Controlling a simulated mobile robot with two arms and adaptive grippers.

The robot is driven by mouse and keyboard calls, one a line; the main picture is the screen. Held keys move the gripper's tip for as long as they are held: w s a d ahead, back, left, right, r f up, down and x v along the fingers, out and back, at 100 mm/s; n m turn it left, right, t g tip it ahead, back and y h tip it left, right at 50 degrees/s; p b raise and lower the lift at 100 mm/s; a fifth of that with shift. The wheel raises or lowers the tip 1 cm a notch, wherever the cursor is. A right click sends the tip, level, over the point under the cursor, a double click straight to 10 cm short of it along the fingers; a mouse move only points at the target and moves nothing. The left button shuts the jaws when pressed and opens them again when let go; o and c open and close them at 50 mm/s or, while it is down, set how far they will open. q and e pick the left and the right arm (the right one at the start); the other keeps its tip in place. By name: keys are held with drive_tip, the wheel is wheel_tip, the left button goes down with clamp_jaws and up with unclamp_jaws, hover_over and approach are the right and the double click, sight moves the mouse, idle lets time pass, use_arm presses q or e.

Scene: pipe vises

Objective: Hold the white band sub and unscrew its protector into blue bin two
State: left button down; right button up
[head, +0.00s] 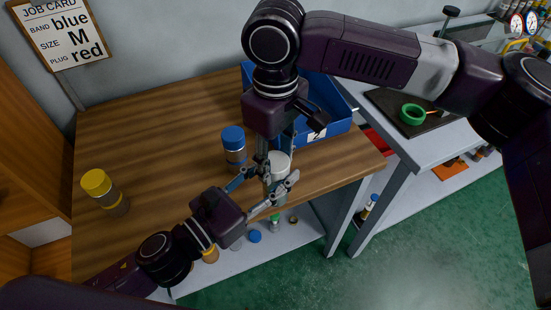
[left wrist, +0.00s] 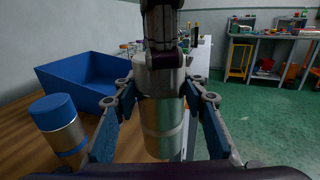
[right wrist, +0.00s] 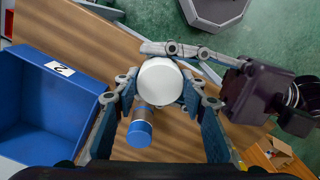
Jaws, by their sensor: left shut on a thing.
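The white band sub (head: 276,188) is upright near the table's front edge, a grey cylinder with a white protector (right wrist: 161,81) on top. My left gripper (left wrist: 163,97) is shut on the sub's body (left wrist: 162,128) from the side. My right gripper (right wrist: 163,84) points down from above, its open fingers on either side of the protector. Whether the fingers touch it is unclear. Blue bin two (head: 340,127) stands behind on the table, with its "2" label facing front; it also shows in the right wrist view (right wrist: 90,85).
A blue-capped sub (head: 234,150) stands just left of the white one, and a yellow-capped sub (head: 104,192) stands at the far left. Loose caps lie on the shelf below (head: 304,232). A grey bench (head: 398,148) stands to the right. The table's left middle is clear.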

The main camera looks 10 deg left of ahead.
drive_tip(key=o, duration=1.3)
drive_tip(key=shift+c, duration=0.2)
drive_tip(key=shift+r, duration=0.1)
wheel_tip(320, 180, up, 4)
drive_tip(key=shift+f, duration=0.1)
drive_tip(key=shift+r, duration=0.25)
drive_tip(key=shift+c, duration=0.9)
drive_tip(key=shift+r+m, duration=0.8)
drive_tip(key=shift+m, duration=0.3)
drive_tip(key=shift+c, duration=0.5)
drive_tip(key=m, duration=0.1)
drive_tip(key=r+m, duration=0.1)
drive_tip(key=shift+r+m, duration=0.3)
drive_tip(key=shift+m, duration=0.1)
drive_tip(key=shift+f+m, duration=0.3)
drive_tip(key=shift+f, duration=3.6)
